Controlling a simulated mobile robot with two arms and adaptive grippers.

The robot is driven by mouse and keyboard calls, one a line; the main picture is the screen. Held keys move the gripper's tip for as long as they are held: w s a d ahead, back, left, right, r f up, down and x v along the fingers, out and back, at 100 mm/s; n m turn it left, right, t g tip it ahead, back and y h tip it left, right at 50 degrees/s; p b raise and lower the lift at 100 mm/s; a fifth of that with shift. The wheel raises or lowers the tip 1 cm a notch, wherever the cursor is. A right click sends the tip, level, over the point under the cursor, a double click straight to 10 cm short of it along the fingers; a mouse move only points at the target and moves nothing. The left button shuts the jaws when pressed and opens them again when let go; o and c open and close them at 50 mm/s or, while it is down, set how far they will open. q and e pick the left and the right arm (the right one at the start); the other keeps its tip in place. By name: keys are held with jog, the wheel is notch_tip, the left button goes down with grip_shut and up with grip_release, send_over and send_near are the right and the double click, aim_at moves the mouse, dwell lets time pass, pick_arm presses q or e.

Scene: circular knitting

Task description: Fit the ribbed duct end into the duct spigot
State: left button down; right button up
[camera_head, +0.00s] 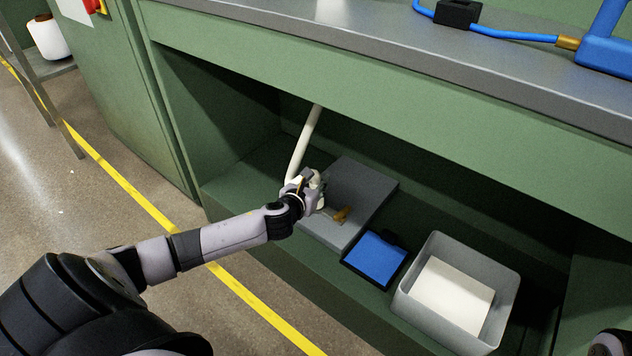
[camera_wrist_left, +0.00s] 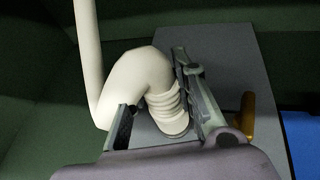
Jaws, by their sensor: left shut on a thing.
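A cream duct (camera_head: 304,140) comes down from under the worktop into the open bay of the green cabinet. In the left wrist view it bends over into a ribbed duct end (camera_wrist_left: 167,101) that points down at the grey slab (camera_wrist_left: 232,50). My left gripper (camera_head: 308,193) is shut on the ribbed duct end, one finger on each side. The slab also shows in the head view (camera_head: 361,187), below and right of the gripper. I cannot make out the duct spigot; the gripper and duct end hide part of the slab.
A brass fitting (camera_head: 341,214) is on the slab, right of the gripper. A blue tray (camera_head: 376,258) and a grey bin (camera_head: 415,302) with a white block stand farther right. The worktop's front edge (camera_head: 400,75) overhangs the bay.

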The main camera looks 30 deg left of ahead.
pick_arm(q)
jog(key=shift+f, duration=0.3)
jog(key=shift+f, duration=0.1)
jog(key=c, duration=1.2)
grip_release()
jog(key=v, duration=1.2)
